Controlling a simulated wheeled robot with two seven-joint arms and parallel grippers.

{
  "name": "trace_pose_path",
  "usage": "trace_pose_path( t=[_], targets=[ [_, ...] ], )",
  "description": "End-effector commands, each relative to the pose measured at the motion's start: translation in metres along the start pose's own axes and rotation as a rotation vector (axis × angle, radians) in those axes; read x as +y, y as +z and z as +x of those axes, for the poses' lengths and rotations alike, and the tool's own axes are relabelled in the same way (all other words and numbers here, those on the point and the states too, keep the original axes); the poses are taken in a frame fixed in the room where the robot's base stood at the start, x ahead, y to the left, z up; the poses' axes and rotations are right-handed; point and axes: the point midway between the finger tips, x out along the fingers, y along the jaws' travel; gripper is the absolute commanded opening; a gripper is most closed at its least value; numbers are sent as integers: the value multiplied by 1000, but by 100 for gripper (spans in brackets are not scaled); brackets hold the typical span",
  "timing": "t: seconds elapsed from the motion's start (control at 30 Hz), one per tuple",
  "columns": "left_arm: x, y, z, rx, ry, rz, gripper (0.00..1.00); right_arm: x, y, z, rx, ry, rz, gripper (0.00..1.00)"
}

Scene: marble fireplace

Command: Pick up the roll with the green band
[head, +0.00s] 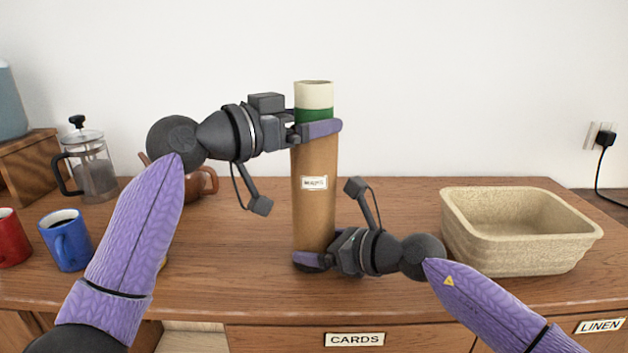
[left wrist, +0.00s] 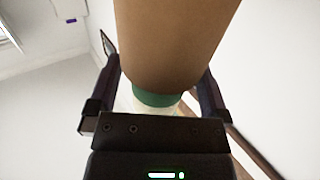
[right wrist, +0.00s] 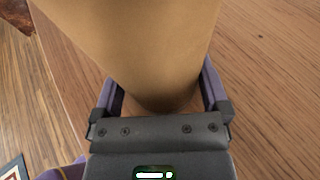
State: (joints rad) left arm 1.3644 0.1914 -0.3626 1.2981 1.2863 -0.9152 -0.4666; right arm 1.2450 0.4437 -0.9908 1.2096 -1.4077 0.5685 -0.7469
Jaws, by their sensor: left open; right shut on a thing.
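The roll (head: 314,205) is a tall brown tube with a green band, a cream top end and a small white label. It stands upright at the middle of the wooden top. My left gripper (head: 322,129) is open, with its fingers on either side of the roll near the green band. In the left wrist view the roll (left wrist: 175,40) and green band (left wrist: 157,98) pass between the open fingers. My right gripper (head: 312,262) is shut on the roll near its bottom end. The right wrist view shows the roll (right wrist: 130,50) between those fingers; its bottom edge is partly hidden.
A beige basket (head: 520,255) stands at the right. At the left are a blue mug (head: 66,243), a red mug (head: 10,238), a glass press pot (head: 92,165) and a brown teapot (head: 203,183) partly behind my left arm.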

Motion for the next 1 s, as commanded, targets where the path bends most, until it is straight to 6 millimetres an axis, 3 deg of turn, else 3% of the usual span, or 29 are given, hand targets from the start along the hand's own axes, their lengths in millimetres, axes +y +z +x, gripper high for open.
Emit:
trace_pose_path(
  t=[0.1, 0.3, 0.77, 1.0],
  targets=[
    [0, 0, 12, 0, -1, 0, 100, 0, -1, 0, 2, -1, 1, 62],
    [0, 0, 13, 0, -2, 1, 100, -1, -1, 0, 2, -1, 1, 62],
    [0, 0, 12, -1, -2, 1, 3, -1, -1, 0, 1, -2, 0, 62],
    [0, 0, 12, 0, -2, 1, 0, -1, -1, 0, 1, -2, 0, 62]
  ],
)
